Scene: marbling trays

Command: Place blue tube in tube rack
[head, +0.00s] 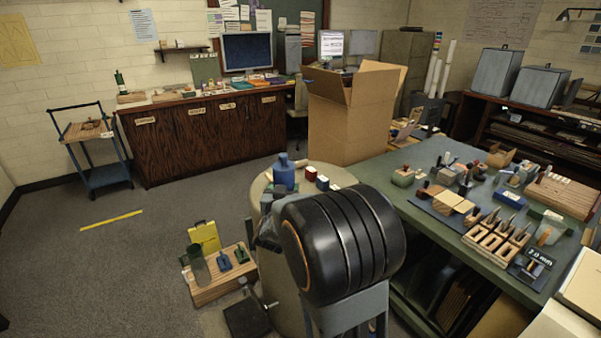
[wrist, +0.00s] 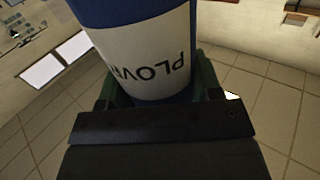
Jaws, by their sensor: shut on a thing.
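In the wrist view, a blue tube (wrist: 150,50) with a broad white label fills the top middle. Its lettering, partly readable as "PLOV", appears upside down. My gripper (wrist: 160,88) is shut on the tube, with a green finger on each side of it. The tube's far end is out of the frame. In the head view, a blue object with a narrower top (head: 284,178) shows just above my dark arm, over the round stand. I cannot tell whether it is the held tube. My arm hides the fingers there. I cannot identify the tube rack for certain.
A round pale stand (head: 340,177) carries small red and white blocks. A green table (head: 415,213) at right is crowded with tools and a slotted wooden holder (head: 494,242). A wooden block with tools (head: 212,290) sits low at left. Carpet at left is open.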

